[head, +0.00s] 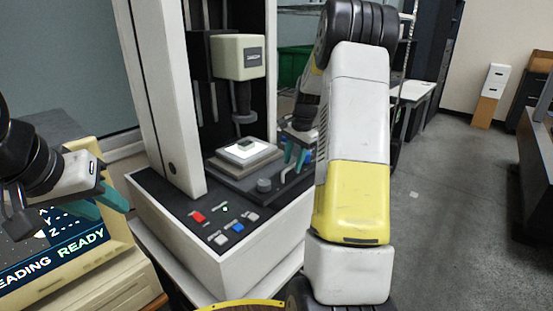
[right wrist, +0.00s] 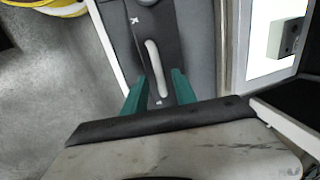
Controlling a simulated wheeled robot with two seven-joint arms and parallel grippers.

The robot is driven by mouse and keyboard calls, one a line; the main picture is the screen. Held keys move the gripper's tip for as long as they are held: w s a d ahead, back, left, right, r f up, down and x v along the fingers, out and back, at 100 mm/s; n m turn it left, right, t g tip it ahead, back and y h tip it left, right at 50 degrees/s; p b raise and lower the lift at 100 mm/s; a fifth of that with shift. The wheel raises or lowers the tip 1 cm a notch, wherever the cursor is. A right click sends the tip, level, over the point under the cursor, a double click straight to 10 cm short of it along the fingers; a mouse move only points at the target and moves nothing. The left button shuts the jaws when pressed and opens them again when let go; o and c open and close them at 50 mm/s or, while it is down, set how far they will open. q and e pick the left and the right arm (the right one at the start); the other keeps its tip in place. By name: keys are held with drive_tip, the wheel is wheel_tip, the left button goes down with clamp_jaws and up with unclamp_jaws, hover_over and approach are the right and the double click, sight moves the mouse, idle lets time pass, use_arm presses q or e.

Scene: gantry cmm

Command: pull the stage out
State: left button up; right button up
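The stage (head: 247,152) is a grey plate with a bright square on top, on the dark bed of the white measuring machine, below its probe head. My right gripper (head: 296,154) is at the stage's right side, partly hidden by my arm. In the right wrist view its teal fingers (right wrist: 158,92) are apart. A pale bar-shaped handle (right wrist: 153,62) on a dark surface shows ahead of and between them, its near end close to the fingertips. I cannot tell whether they touch it. My left gripper (head: 106,207) is open and empty in front of the beige monitor.
The beige monitor (head: 80,250) is at left. Open floor (head: 450,200) lies to the right.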

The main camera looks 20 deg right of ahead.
drive_tip(key=shift+f, duration=0.25)
drive_tip(key=shift+c, duration=0.2)
clamp_jaws()
drive_tip(key=shift+r, duration=0.1)
idle(1.0)
